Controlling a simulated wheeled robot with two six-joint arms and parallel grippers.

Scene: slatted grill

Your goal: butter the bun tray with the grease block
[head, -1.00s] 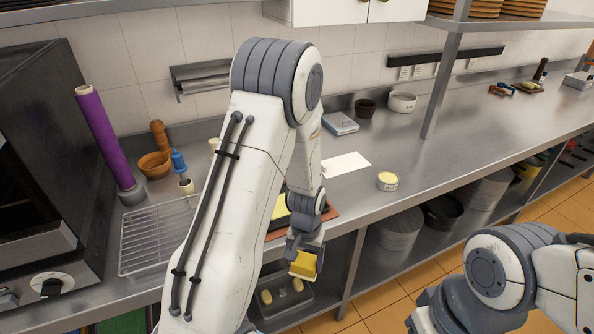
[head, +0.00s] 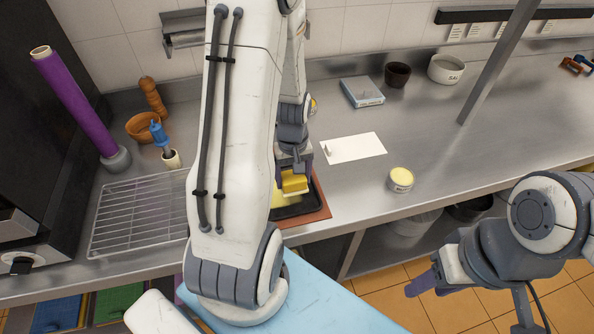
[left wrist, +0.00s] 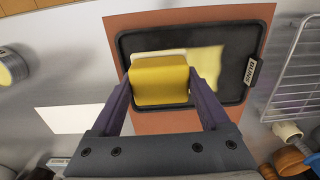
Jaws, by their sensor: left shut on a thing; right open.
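My left gripper (head: 292,168) is shut on the yellow grease block (head: 293,184). It holds the block at the dark bun tray (head: 302,207), which my arm partly hides in the head view. In the left wrist view the block (left wrist: 160,84) sits between the two fingers (left wrist: 160,100) over the left part of the tray (left wrist: 225,97), low or touching; I cannot tell which. A pale yellow smear (left wrist: 208,60) lies on the tray right of the block, near the "BUNS" label (left wrist: 251,71). My right gripper (head: 424,284) is open and empty, off the counter's front.
The tray lies on a brown mat (head: 318,212). A wire rack (head: 140,215) is to its left. A white card (head: 353,148) and a round yellow-topped tub (head: 401,179) are to its right. A blue brush (head: 159,133) and wooden bowl (head: 142,126) stand behind the rack.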

